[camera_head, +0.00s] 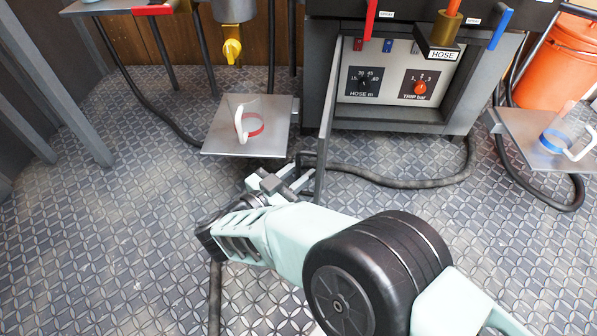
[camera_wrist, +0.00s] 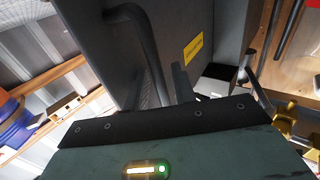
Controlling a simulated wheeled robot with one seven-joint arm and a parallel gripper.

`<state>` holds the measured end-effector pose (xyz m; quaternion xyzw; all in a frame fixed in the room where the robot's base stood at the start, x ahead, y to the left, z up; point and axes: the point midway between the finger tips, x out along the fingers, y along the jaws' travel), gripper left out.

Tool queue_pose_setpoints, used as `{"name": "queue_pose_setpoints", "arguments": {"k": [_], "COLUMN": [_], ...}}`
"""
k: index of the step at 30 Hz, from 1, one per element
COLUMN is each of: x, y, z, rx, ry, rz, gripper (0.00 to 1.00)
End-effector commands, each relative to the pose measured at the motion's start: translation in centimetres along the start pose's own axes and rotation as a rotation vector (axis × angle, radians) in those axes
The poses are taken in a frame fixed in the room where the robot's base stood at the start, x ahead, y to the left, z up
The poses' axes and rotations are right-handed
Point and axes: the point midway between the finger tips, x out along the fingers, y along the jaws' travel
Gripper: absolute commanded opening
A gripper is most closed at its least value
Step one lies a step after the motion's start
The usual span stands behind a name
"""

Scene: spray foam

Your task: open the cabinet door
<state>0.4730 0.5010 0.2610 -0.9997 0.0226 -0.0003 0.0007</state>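The grey cabinet (camera_head: 460,100) stands at the top of the head view. Its door (camera_head: 328,110) is swung out toward me, seen nearly edge-on, and the dial panel inside shows. The dark bar handle (camera_head: 306,160) is on the door's left face, near its free edge. My gripper (camera_head: 286,180) is low beside the door's free edge, close to the handle. Contact with the door cannot be told.
A grey plate with a clear jug (camera_head: 250,124) stands left of the door. Another plate with a jug (camera_head: 565,140) is at the right. A dark hose (camera_head: 400,180) lies on the floor before the cabinet. An orange bucket (camera_head: 555,65) stands behind right.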

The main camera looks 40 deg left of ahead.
Motion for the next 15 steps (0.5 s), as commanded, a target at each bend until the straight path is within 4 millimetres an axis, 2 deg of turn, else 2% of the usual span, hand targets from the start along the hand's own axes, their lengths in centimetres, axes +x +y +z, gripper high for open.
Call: {"name": "queue_pose_setpoints", "arguments": {"k": [5,8,15], "x": [-0.6,-1.7,-7.0], "y": [-0.1,-0.1,-0.1], "z": [0.0,0.0,0.2], "rx": [0.0,0.0,0.001], "ry": [-0.001,-0.001,-0.002], "rz": [-0.002,-0.002,-0.004], "gripper": [0.26,0.26,0.26]}}
